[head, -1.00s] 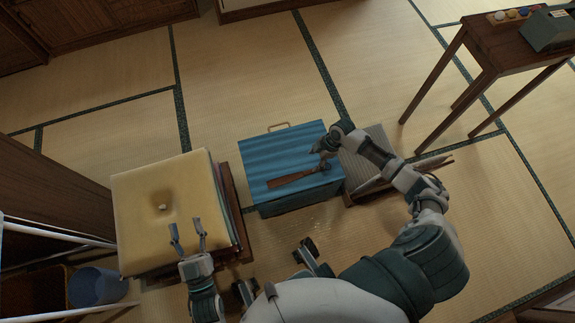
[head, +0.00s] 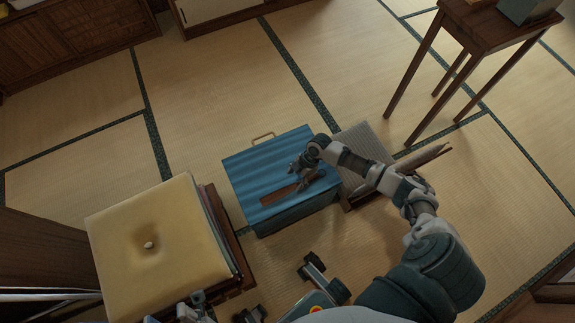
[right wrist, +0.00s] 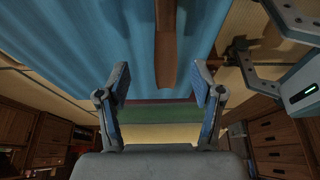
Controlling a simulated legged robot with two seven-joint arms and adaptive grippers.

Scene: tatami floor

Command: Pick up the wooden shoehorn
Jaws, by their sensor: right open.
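The wooden shoehorn (head: 277,197) is a flat brown strip lying on the blue striped top of a box (head: 248,165) in the head view. My right gripper (head: 302,178) is over the box top, close to the shoehorn's right end, and partly covers it. In the right wrist view the right gripper (right wrist: 162,82) is open, with nothing between its fingers. The shoehorn (right wrist: 166,45) shows there beyond the fingertips, roughly in line with the gap. My left gripper (head: 178,308) shows only partly at the bottom edge of the head view, by the yellow cushion.
A yellow cushion (head: 125,226) tops a stack left of the box. A grey-topped low stool (head: 362,145) stands close on the box's right. A tall wooden table (head: 478,22) is at the upper right. Open tatami (head: 215,85) lies behind the box.

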